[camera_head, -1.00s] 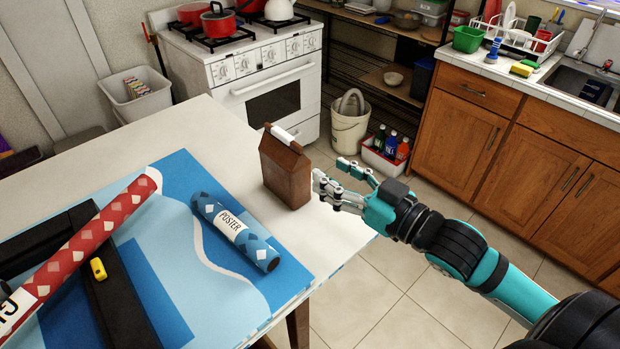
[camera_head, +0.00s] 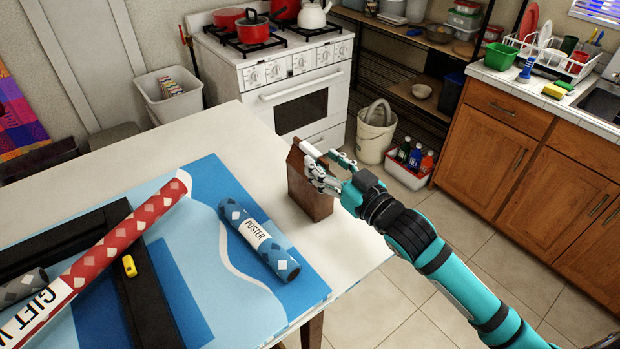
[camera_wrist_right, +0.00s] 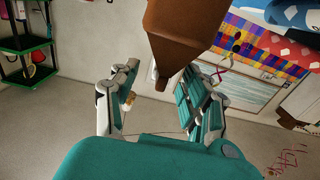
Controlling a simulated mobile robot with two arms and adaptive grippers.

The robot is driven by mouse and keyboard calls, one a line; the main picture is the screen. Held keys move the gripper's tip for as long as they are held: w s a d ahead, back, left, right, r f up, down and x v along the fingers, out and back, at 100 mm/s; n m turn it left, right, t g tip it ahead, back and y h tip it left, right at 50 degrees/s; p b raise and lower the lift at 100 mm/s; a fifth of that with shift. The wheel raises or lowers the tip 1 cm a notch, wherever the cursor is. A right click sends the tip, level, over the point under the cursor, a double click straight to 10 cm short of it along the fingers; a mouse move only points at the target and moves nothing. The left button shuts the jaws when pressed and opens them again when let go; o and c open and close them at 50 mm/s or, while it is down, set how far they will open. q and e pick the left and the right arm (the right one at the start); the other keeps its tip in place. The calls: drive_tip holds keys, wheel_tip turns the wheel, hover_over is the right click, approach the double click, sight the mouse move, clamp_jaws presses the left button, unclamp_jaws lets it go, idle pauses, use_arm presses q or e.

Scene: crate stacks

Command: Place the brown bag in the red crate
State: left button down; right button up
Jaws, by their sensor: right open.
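The brown bag (camera_head: 308,190) stands upright near the right edge of the white table, with a white strip along its folded top. In the right wrist view the bag (camera_wrist_right: 188,35) shows at the top, just beyond the fingers. My right gripper (camera_head: 326,168) is open at the upper right side of the bag, its fingers overlapping the bag in the head view; I cannot tell whether they touch it. Its spread fingers also show in the right wrist view (camera_wrist_right: 158,92). No plainly red crate stands out; a low whitish-and-red crate (camera_head: 404,177) holding bottles sits on the floor. My left gripper is not in view.
The table (camera_head: 235,140) also carries a blue poster tube (camera_head: 258,240), a red gift-wrap roll (camera_head: 112,235) and a black case. Behind are a stove (camera_head: 290,85), a bucket (camera_head: 375,138) and a wooden cabinet (camera_head: 490,140). Tiled floor is clear right of the table.

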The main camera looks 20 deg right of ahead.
sight(309, 149)
drive_tip(key=shift+w+a+r, duration=0.1)
drive_tip(key=shift+w, duration=0.2)
drive_tip(key=p+x, duration=0.2)
drive_tip(key=x, duration=0.2)
drive_tip(key=shift+w+a, duration=0.2)
drive_tip(key=shift+w, duration=0.1)
drive_tip(key=shift+s+d, duration=0.1)
drive_tip(key=shift+c, duration=0.8)
clamp_jaws()
